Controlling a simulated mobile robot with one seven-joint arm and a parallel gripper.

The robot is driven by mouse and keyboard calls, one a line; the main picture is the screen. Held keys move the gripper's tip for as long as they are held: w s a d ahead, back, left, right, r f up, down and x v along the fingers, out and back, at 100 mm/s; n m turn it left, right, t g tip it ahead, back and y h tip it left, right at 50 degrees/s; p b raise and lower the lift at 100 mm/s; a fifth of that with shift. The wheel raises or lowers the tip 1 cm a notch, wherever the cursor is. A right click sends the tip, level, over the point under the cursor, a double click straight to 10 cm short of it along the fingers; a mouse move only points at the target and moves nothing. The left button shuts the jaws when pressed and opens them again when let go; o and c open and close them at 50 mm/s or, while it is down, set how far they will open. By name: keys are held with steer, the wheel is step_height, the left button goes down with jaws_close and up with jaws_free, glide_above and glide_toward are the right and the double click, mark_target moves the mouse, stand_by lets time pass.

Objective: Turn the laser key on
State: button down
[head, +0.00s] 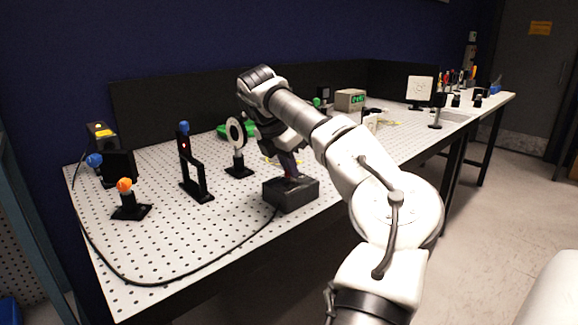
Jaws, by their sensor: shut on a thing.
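A black laser control box (292,198) sits near the front edge of the white perforated optical table (150,254), with a black cable running from it to the left. My gripper (289,173) is at the top of this box, pointing down. It is shut on the key, of which only a small reddish bit seems to show between the dark fingers. The fingers and wrist hide most of the key, so I cannot tell which way it is turned.
An orange-knobbed mount (125,200), a black frame mount (194,172) and a round white ring mount (236,140) stand left of my gripper. A device with a green display (350,99) and a white square screen (420,90) stand farther back. The front left tabletop is mostly clear apart from the cable (190,277).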

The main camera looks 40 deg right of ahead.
steer(key=c, duration=1.5)
jaws_free()
steer(key=shift+c, duration=0.2)
steer(key=shift+r, duration=0.1)
steer(key=p+v, duration=0.1)
steer(key=v, duration=1.2)
steer(key=shift+r, duration=0.35)
